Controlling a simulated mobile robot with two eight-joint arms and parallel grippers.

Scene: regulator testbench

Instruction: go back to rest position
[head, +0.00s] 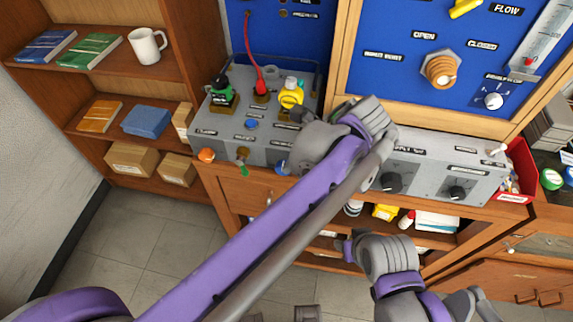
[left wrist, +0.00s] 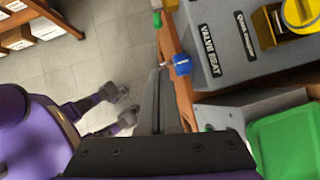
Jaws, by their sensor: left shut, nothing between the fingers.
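My left arm crosses the head view from the lower left, and its wrist (head: 325,145) is over the front right part of the grey fittings panel. My left gripper (left wrist: 158,100) shows in the left wrist view with its fingers shut and empty, near a blue knob (left wrist: 181,65) at the panel's front edge. In the head view its fingertips are hidden behind the wrist. My right arm (head: 390,260) shows at the lower right, in front of the bench; I cannot make out its fingers.
The grey panel holds a green-black regulator (head: 221,92) and a yellow regulator (head: 291,95). A green tray (left wrist: 285,140) is close to the left gripper. A red bin (head: 518,175) stands at the bench's right. A shelf with a white mug (head: 147,46) is at left. Floor in front is clear.

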